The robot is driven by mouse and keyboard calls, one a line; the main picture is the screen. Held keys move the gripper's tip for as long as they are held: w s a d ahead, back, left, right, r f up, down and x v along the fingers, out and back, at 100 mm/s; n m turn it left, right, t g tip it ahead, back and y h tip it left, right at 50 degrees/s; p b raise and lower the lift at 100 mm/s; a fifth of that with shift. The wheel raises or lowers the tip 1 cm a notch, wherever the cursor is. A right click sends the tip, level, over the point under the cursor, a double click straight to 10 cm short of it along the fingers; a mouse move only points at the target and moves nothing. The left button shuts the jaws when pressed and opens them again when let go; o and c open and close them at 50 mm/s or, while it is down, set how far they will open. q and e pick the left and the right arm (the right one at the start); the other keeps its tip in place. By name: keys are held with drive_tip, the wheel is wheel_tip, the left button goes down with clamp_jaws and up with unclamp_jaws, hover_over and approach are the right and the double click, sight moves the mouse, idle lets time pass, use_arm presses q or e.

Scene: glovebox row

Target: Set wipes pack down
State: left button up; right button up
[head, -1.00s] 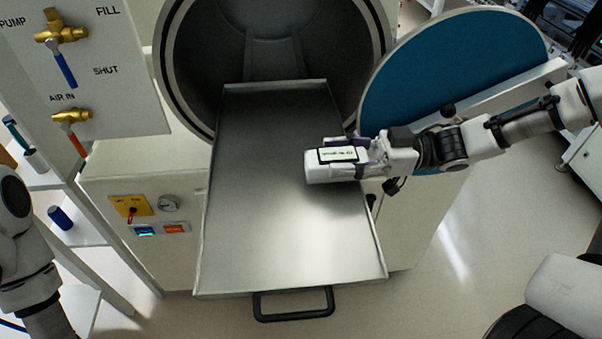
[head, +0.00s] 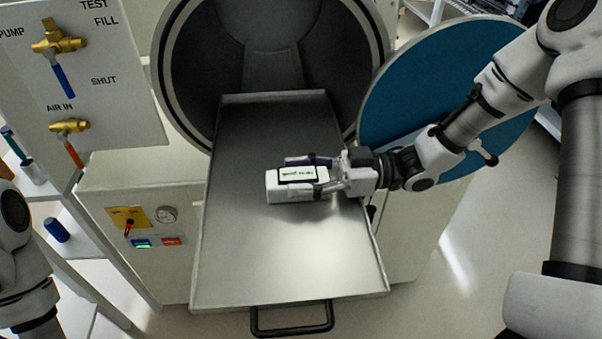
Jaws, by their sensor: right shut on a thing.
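The wipes pack (head: 283,193) is a white block with a black-framed label on top. It is over the middle of the pulled-out metal tray (head: 250,265). My right gripper (head: 308,175) reaches in from the right and is shut on the pack, one finger along each long side. The pack lies level and low; I cannot tell whether its underside touches the tray. My left arm shows at the left edge, but its gripper is out of the frame.
The tray slides out of a round dark chamber opening (head: 272,50), with a black handle (head: 292,320) at its front. The blue round door (head: 440,90) stands open at the right, behind my right arm. A valve panel (head: 100,75) is at the left. The rest of the tray is bare.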

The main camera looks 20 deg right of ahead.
drive_tip(key=o, duration=1)
drive_tip(key=shift+a+f, duration=0.1)
drive_tip(key=o, duration=0.4)
drive_tip(key=shift+w, duration=0.1)
drive_tip(key=shift+c, duration=0.2)
drive_tip(key=shift+r, duration=0.2)
drive_tip(key=v, duration=0.3)
drive_tip(key=p+v, duration=0.1)
drive_tip(key=v, duration=0.2)
drive_tip(key=shift+d+r, duration=0.2)
drive_tip(key=shift+r, duration=0.05)
drive_tip(key=p+v, duration=0.2)
drive_tip(key=v, duration=0.1)
drive_tip(key=p+v, duration=0.1)
drive_tip(key=v, duration=0.1)
drive_tip(key=shift+d+f+p, duration=0.25)
drive_tip(key=shift+d+p, duration=0.05)
drive_tip(key=shift+p, duration=0.05)
